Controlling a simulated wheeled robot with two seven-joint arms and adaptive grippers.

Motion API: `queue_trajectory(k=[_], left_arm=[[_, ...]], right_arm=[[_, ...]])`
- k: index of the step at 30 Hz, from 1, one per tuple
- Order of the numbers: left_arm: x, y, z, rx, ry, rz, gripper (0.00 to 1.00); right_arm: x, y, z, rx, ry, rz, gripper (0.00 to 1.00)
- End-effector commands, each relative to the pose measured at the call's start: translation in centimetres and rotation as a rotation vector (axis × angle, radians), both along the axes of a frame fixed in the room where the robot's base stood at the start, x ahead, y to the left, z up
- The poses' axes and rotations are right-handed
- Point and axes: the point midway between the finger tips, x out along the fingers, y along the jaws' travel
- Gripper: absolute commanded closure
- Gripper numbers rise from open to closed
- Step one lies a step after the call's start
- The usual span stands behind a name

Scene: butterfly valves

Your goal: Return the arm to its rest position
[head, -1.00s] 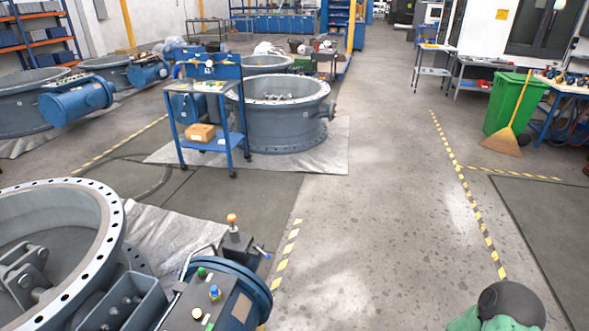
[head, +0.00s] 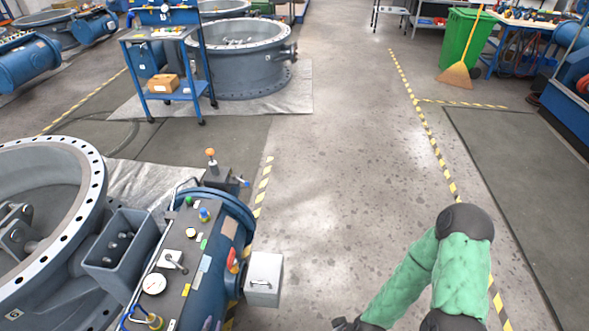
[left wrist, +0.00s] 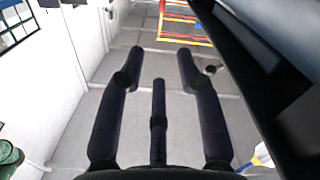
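My left gripper (left wrist: 160,62) shows in the left wrist view. Its three dark fingers are spread apart with nothing between them. Pale floor lies beyond the fingertips, and nothing touches them. I cannot make out the left gripper in the head view. A green-sleeved arm of mine (head: 463,272) with a dark, rounded elbow rises at the lower right of the head view. Its end runs out of the bottom of the picture, and no right gripper fingers show.
A blue valve actuator (head: 190,262) with buttons and gauge stands close at lower left, beside a large flanged valve ring (head: 92,190). A blue trolley (head: 165,97) and another valve body (head: 240,70) stand behind. A green bin (head: 466,38) and broom (head: 455,76) are far right. Middle floor is clear.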

Motion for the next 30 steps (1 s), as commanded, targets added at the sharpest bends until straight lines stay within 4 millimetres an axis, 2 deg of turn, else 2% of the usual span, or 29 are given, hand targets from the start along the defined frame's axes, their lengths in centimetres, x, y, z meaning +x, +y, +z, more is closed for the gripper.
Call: queue_trajectory(k=[14,17,21,26,30], left_arm=[[3.9,-3.1,-1.2,0.025,0.251,-0.130,0.65],[4.7,-4.3,-1.5,0.034,0.341,-0.170,0.65],[5.5,-6.8,-1.5,0.052,0.514,-0.246,0.65],[4.8,-10.5,-0.6,0.075,0.762,-0.340,0.65],[2.6,-13.6,1.2,0.091,0.979,-0.403,0.65]], right_arm=[[0.1,0.0,0.9,-0.001,-0.003,-0.001,0.58],[0.1,0.0,1.2,-0.001,-0.003,-0.001,0.58],[0.1,0.0,1.7,-0.001,-0.003,-0.001,0.58],[0.1,0.0,2.5,-0.001,-0.003,-0.001,0.58],[0.1,0.0,3.1,-0.001,-0.003,-0.001,0.58]])
